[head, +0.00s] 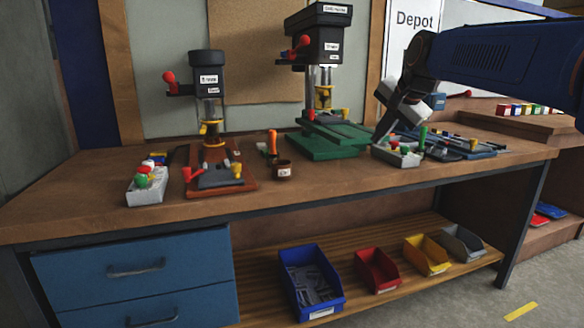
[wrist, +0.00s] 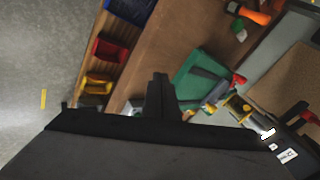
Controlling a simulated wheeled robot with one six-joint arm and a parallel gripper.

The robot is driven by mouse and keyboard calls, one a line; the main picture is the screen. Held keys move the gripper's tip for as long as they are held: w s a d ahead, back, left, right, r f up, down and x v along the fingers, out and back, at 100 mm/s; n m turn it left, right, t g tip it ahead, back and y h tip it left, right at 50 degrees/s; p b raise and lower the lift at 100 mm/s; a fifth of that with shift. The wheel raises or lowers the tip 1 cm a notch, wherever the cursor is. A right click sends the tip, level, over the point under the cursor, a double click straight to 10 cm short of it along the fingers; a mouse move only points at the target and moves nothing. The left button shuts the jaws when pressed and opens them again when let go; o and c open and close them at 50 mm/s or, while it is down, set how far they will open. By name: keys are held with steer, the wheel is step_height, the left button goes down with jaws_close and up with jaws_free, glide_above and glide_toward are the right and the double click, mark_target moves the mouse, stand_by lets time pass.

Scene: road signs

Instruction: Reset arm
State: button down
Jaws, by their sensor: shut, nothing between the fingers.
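My arm reaches in from the right in the head view, above the right part of the wooden workbench (head: 330,180). My gripper (head: 382,134) points down in front of the bench's back area, near a light bin of small colored parts (head: 396,156). In the wrist view my gripper (wrist: 160,82) shows as dark fingers close together, with nothing between them. The green press base (wrist: 196,72) lies beyond the fingers there. How far the fingertips are above the bench is hard to tell.
A green press (head: 322,140) and a red-brown press (head: 212,172) stand on the bench. Blue (head: 310,285), red (head: 377,271), yellow (head: 427,256) and grey (head: 462,243) bins sit on the lower shelf.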

steer(key=s+d+f+n+g+h, duration=0.1)
steer(key=s+f+n, duration=0.4)
steer(key=s+f, duration=1)
steer(key=s+d+f+n+g+h, duration=0.1)
steer(key=s+f+n, duration=0.4)
steer(key=s+f, duration=1)
steer(key=s+d+g, duration=0.1)
steer(key=s+d, duration=0.1)
steer(key=s, duration=0.5)
steer(key=shift+s+d, duration=0.25)
steer(key=shift+d, duration=0.1)
